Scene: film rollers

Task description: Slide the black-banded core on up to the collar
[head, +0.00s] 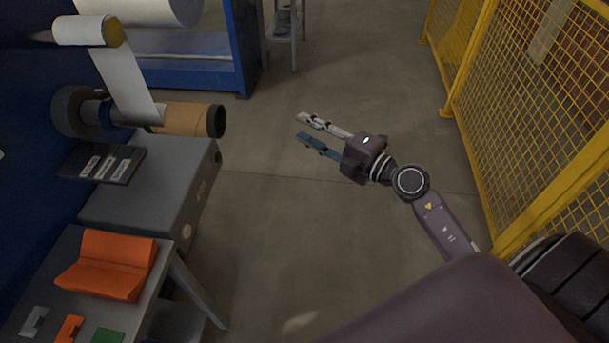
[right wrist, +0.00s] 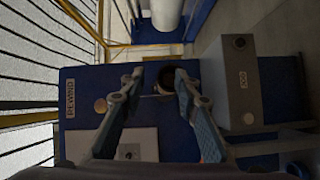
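The brown cardboard core (head: 185,118) with a black band (head: 216,121) at its right end lies level at the machine on the left of the head view. A dark round collar (head: 72,111) is at the shaft's left end, apart from the visible core. A white paper strip (head: 128,85) hides the part between. My right gripper (head: 300,127) is open and empty, to the right of the core. In the right wrist view the core's dark end (right wrist: 167,80) shows between the open fingers. My left gripper is out of view.
A grey machine box (head: 160,185) stands below the core, with a dark labelled panel (head: 102,164). A table with an orange holder (head: 108,265) is at lower left. Yellow mesh fencing (head: 545,110) runs along the right. The floor between is clear.

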